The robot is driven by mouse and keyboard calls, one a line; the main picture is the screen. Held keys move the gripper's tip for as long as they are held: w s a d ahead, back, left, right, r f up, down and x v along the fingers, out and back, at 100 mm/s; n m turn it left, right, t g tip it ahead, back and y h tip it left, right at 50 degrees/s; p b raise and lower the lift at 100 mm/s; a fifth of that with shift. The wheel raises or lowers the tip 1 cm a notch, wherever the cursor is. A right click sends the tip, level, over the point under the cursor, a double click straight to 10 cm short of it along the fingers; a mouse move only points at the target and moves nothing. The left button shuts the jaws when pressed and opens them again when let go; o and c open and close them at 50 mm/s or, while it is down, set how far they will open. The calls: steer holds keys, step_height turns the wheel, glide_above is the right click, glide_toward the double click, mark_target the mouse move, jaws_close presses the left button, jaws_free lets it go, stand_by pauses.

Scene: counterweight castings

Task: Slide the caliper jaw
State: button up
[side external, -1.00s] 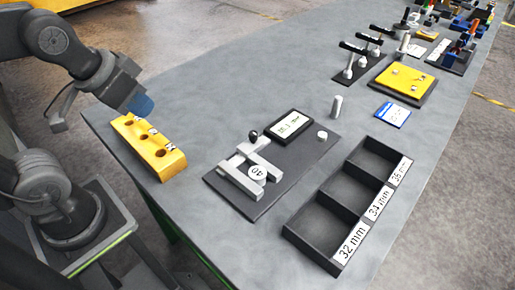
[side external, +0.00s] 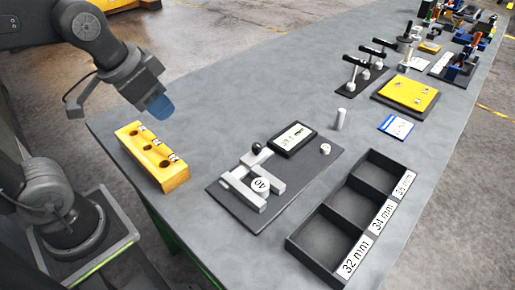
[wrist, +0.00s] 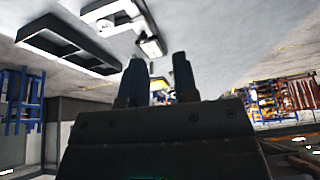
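The caliper gauge lies on a dark base plate (side external: 305,185) in the side view. Its light grey jaws (side external: 238,190) stand around a round white casting (side external: 261,185) marked 40. A black knob (side external: 257,148) stands at the back of the jaw. Beside it is a dark-framed display (side external: 293,138); its digits are too small to read surely. My gripper (side external: 160,107) has blue fingertips and hangs above and behind the yellow block, left of the caliper and apart from it. In the wrist view my two fingers (wrist: 159,78) are spread with nothing between them.
The yellow block (side external: 140,143) with holes stands left. A dark tray (side external: 297,243) with three compartments, labelled 32, 34 and 36 mm, lies right. A white peg (side external: 340,119), a blue-white card (side external: 396,126) and a yellow plate (side external: 407,92) lie farther back. Table between block and caliper is clear.

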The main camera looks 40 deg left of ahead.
steer(key=o, duration=0.3)
steer(key=w+d+m, duration=0.1)
steer(key=w, duration=0.1)
steer(key=w+d+m+g, duration=0.1)
steer(key=w, duration=0.2)
steer(key=w+r+m+g, duration=0.1)
steer(key=w, duration=0.2)
steer(key=shift+w+d+r+m, duration=0.1)
steer(key=shift+w+d+m, duration=0.05)
steer(key=shift+d+m, duration=0.2)
steer(key=shift+o, duration=0.2)
steer(key=m+g, duration=0.3)
steer(key=m, duration=0.1)
glide_above(256, 145)
step_height(256, 145, down, 4)
steer(key=r, duration=0.1)
step_height(256, 145, down, 14)
steer(key=shift+f, duration=0.1)
jaws_close()
